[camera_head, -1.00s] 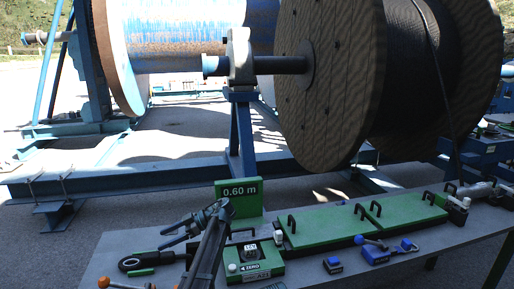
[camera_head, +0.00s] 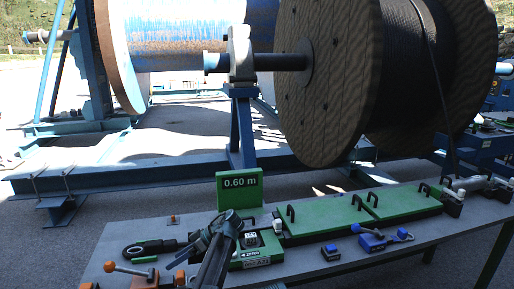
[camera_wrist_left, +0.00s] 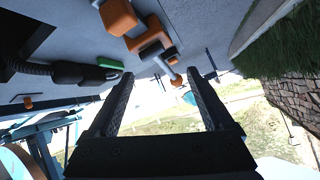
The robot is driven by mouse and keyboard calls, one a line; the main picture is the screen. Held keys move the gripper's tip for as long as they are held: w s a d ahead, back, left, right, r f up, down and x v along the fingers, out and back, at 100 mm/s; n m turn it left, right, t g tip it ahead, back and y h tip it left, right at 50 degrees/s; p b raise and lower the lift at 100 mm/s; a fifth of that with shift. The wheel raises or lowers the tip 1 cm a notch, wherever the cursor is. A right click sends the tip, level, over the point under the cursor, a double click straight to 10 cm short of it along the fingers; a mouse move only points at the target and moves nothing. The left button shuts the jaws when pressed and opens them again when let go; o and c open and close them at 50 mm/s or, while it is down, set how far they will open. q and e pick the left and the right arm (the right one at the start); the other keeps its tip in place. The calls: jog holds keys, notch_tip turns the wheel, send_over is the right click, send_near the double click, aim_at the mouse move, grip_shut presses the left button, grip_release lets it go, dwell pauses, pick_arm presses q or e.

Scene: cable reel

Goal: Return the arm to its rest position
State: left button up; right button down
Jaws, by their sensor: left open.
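My left gripper (camera_head: 196,242) is above the near left part of the grey workbench (camera_head: 110,230), its dark arm coming in from the bottom edge. In the left wrist view the two dark fingers (camera_wrist_left: 158,82) stand wide apart with nothing held between them. That view is tilted, with bench tools at the top and grass and a stone wall at the right. My right gripper is not in view.
A green sign reading 0.60 m (camera_head: 239,188) stands on the bench behind the arm. A green counter box (camera_head: 255,250) is right of the gripper, and an orange-handled tool (camera_head: 130,270) is left. A large cable reel (camera_head: 330,80) stands behind the bench.

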pick_arm(q)
jog(key=s+d+f+m+t+h+b, duration=0.1)
jog(key=s+d+f+m+h+b, duration=0.35)
jog(key=s+d+f+m, duration=0.65)
jog(key=s+d+f+m+t+h+b, duration=0.1)
jog(key=s+d+f+m+h+b, duration=0.2)
jog(key=s+d+f+m+h, duration=0.75)
jog(key=s+r+n+y+p, duration=0.1)
jog(key=s+r+y+p, duration=0.1)
jog(key=r+p, duration=0.4)
jog(key=s+a+r+n+y+p, duration=0.1)
jog(key=r+y+p, duration=0.2)
jog(key=r+p, duration=0.4)
notch_tip(320, 180, up, 4)
jog(key=shift+s+a+r, duration=0.2)
jog(key=shift+s+a, duration=0.1)
jog(key=shift+s, duration=0.05)
